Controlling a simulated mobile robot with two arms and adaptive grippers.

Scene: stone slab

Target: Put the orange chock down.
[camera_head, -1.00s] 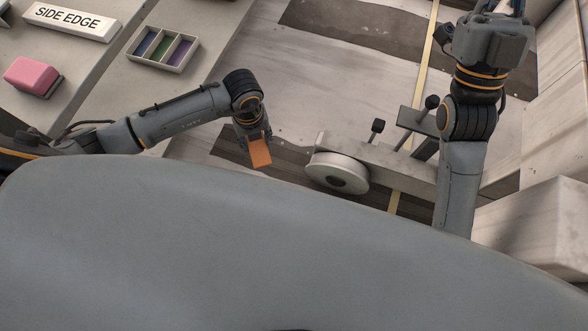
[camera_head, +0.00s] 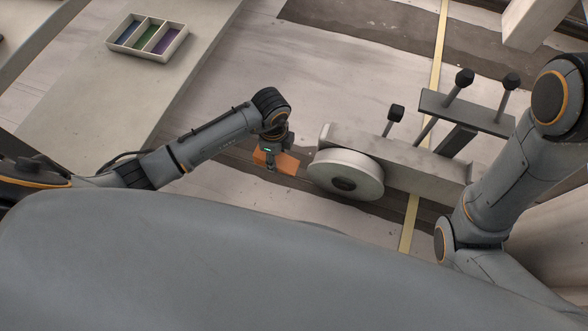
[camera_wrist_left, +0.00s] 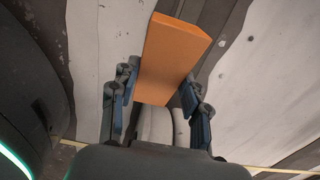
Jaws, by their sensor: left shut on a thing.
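The orange chock (camera_head: 286,163) is a flat block held in my left gripper (camera_head: 271,165), to the left of the white wheel (camera_head: 345,175) of a grey wheeled machine. In the left wrist view the chock (camera_wrist_left: 172,55) sits between the two fingers of my left gripper (camera_wrist_left: 158,92), its long end pointing away. The slab lies behind it; I cannot tell whether the chock touches the slab. My right arm shows at the right of the head view, but its gripper is out of the picture.
The machine's grey body (camera_head: 400,160) carries several black-knobbed levers (camera_head: 458,90) right of the wheel. A yellow line (camera_head: 411,215) runs on the slab beside it. A tray (camera_head: 148,38) with three coloured compartments lies on the ledge at upper left. Pale slab is clear behind the left gripper.

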